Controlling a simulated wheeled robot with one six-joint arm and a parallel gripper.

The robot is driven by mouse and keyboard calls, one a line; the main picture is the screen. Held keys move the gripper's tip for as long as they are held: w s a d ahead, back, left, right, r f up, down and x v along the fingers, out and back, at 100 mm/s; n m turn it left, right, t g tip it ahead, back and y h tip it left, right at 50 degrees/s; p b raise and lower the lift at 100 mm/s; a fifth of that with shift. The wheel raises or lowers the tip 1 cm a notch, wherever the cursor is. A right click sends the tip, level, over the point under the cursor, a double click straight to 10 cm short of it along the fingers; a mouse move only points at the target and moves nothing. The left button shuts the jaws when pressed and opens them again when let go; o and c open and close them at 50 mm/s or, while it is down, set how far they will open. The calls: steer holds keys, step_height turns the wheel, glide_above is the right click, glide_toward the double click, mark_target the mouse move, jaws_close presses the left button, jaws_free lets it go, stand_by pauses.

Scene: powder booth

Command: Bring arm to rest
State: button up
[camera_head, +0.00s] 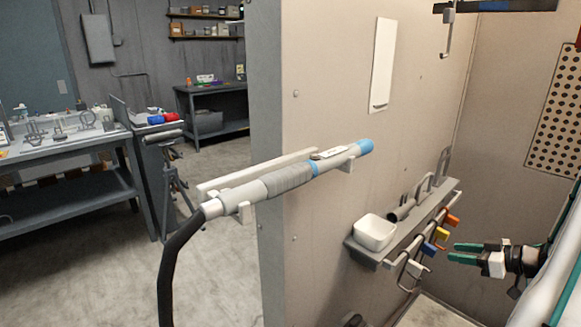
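My gripper (453,252) is at the right, inside the booth, with its two green fingers pointing left. The fingers are apart with a gap between them, and nothing shows between them. They are just right of the colored tags that hang from a small wall shelf (370,252); I cannot tell whether they touch any. My arm runs off the right edge, so most of it is hidden. A white and grey spray wand (290,178) with blue bands rests on a bracket (245,212) at the booth wall's edge.
A dark hose (170,270) hangs from the wand. A cluttered workbench (60,155) stands at left; the floor (210,275) between is open.

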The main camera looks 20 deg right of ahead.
steer(key=s+d+f+m+g+h, duration=0.2)
steer(key=s+d+m+g+h, duration=0.4)
steer(key=d+h, duration=0.4)
steer(key=s+a+r+g+y, duration=0.1)
steer(key=a+r, duration=0.6)
steer(key=a, duration=0.8)
steer(key=s+a+r+n+g+y, duration=0.1)
steer(key=a+r, duration=0.6)
steer(key=a, duration=0.9)
steer(key=s+a+r+g+y, duration=0.2)
steer(key=s+a+r, duration=0.3)
steer(key=a, duration=1.1)
steer(key=shift+r+g+y, duration=0.4)
steer(key=shift+r+g, duration=0.1)
steer(key=shift+r, duration=0.85)
steer(key=shift+s, duration=0.1)
